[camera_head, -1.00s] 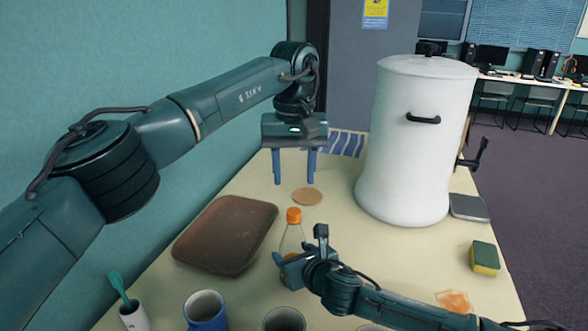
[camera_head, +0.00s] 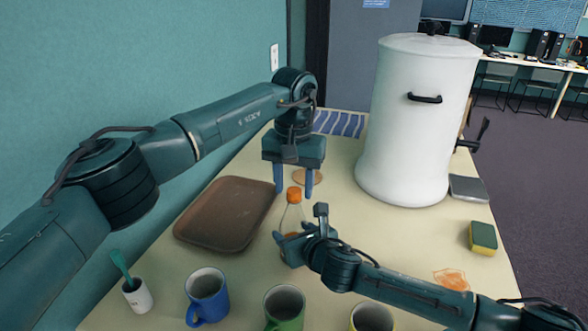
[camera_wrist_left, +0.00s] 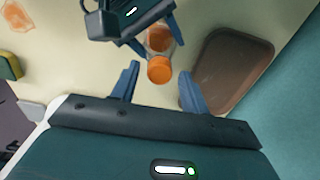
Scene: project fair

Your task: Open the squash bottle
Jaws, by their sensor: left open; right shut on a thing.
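The squash bottle (camera_head: 292,214) is clear with orange liquid and an orange cap (camera_head: 294,194). It stands upright on the table, and the cap is on it. My right gripper (camera_head: 284,244) is shut on the bottle's body, low down. My left gripper (camera_head: 294,192) is open and empty, pointing down, with its fingers behind and above the cap in the head view. In the left wrist view the orange cap (camera_wrist_left: 160,69) lies beyond and between the open fingertips (camera_wrist_left: 158,72), apart from both.
A brown tray (camera_head: 183,235) lies left of the bottle, and a large white urn (camera_head: 415,130) stands at right. Blue (camera_head: 207,298), green (camera_head: 284,310) and yellow (camera_head: 372,318) mugs stand in front. A sponge (camera_head: 483,237) and an orange spill (camera_head: 451,279) are at right.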

